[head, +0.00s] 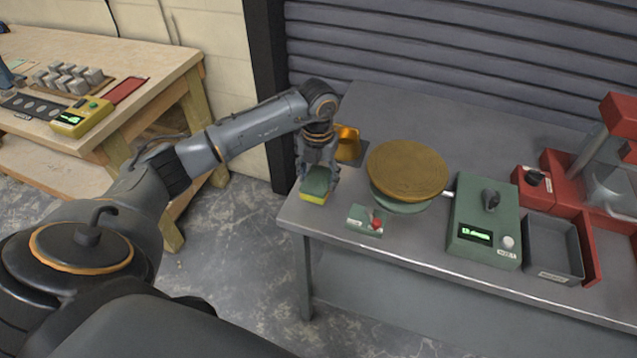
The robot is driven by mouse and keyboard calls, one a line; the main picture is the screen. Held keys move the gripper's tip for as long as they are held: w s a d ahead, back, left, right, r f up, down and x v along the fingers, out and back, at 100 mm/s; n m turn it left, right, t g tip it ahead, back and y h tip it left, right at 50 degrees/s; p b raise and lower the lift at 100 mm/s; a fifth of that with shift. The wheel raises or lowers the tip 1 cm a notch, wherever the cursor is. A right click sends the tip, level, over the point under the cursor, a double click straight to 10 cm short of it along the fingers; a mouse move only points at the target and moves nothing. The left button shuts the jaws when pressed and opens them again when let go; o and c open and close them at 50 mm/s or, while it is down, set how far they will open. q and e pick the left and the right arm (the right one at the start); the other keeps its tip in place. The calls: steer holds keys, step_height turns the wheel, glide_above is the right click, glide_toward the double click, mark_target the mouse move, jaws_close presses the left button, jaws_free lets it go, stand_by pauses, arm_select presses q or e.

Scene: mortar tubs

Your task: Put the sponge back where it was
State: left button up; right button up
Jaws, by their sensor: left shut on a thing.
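The sponge (314,195), green on top and yellow below, is at the left front corner of the grey metal table (440,252). My left gripper (317,178) reaches down from above and is shut on the sponge. The fingers cover part of its top and far side. I cannot tell whether the sponge touches the table or is slightly above it. My right gripper is not in view.
A yellow container (347,143) stands just behind the gripper. A round brown disc on a green base (407,170) and a small switch box (368,220) are to the right. Further right are a green display box (485,225), a grey tray (553,250) and a red machine (585,175).

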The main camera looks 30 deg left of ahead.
mark_target(319, 179)
arm_select(q)
step_height(319, 179, down, 2)
steer(key=shift+f+p, duration=0.15)
steer(key=shift+p, duration=0.55)
steer(key=shift+f, duration=0.45)
steer(key=shift+f, duration=0.2)
steer(key=o, duration=1)
steer(key=shift+r, duration=0.1)
